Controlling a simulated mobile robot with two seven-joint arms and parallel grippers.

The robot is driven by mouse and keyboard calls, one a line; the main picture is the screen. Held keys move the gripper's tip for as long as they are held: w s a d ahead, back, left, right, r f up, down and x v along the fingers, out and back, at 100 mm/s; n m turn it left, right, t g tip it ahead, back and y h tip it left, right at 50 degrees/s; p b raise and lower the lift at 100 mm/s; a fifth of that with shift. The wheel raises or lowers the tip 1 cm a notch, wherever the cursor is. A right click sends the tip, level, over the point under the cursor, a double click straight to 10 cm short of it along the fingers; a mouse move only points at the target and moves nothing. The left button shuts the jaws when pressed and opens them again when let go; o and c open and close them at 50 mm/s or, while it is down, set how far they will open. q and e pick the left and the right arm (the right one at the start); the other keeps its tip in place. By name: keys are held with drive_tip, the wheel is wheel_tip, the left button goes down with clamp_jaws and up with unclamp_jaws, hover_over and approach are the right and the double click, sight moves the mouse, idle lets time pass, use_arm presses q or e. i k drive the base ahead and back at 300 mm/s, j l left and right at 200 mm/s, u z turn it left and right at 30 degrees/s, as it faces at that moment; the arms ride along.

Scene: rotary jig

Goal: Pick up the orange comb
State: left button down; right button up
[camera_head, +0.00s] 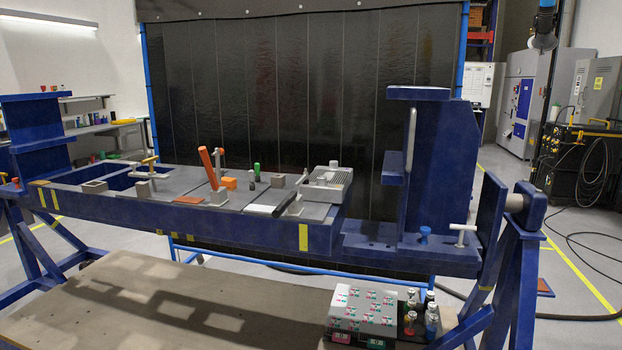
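Several orange things are on the grey top of the blue jig (270,231), left of the middle. A long orange bar (208,168) stands tilted, leaning to the left at its top. A small orange block (229,183) is just right of its foot. A flat orange-red piece (187,199) lies near the front edge. No comb teeth can be made out on any of them, so I cannot tell which is the comb. Neither of my grippers is in view.
A tall blue upright (437,170) rises at the right. Below, a wooden board (150,310) bears a white box (362,310) and small bottles (431,318).

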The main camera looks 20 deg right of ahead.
sight(231, 184)
drive_tip(key=i+j+u, duration=0.1)
drive_tip(key=i+j, duration=0.35)
drive_tip(key=i, duration=0.15)
drive_tip(key=i+j+u, duration=0.1)
drive_tip(key=i+j, duration=0.35)
drive_tip(key=i, duration=0.15)
